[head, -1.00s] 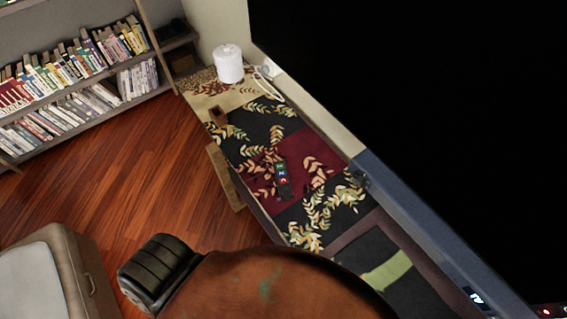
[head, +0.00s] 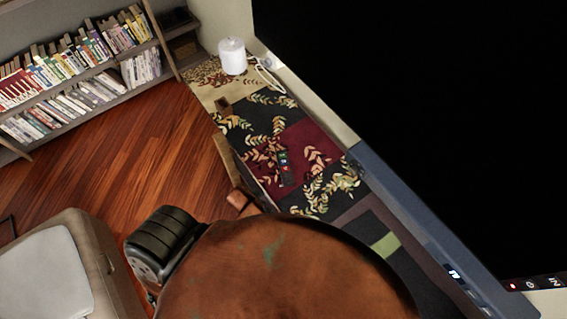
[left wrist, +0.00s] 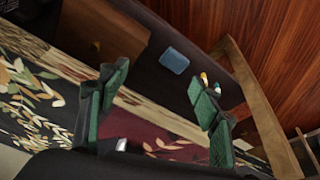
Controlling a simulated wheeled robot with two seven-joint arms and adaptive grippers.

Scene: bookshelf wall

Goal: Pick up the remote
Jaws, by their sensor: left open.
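The remote (head: 284,166) is a slim dark bar with coloured buttons. In the head view it lies on the maroon part of the leaf-patterned cloth (head: 312,145) on a long low surface. My left gripper (left wrist: 160,112) shows in the left wrist view with its two green-padded fingers spread apart, and nothing is held between them. The maroon cloth (left wrist: 150,137) shows beyond and between the fingers. I cannot make out the remote for certain in the left wrist view. My left gripper is not visible in the head view, and my right gripper is in neither view.
A large black screen (head: 420,100) borders the right side. Bookshelves (head: 75,80) stand at the back left. Wooden floor (head: 130,150) is open to the left.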

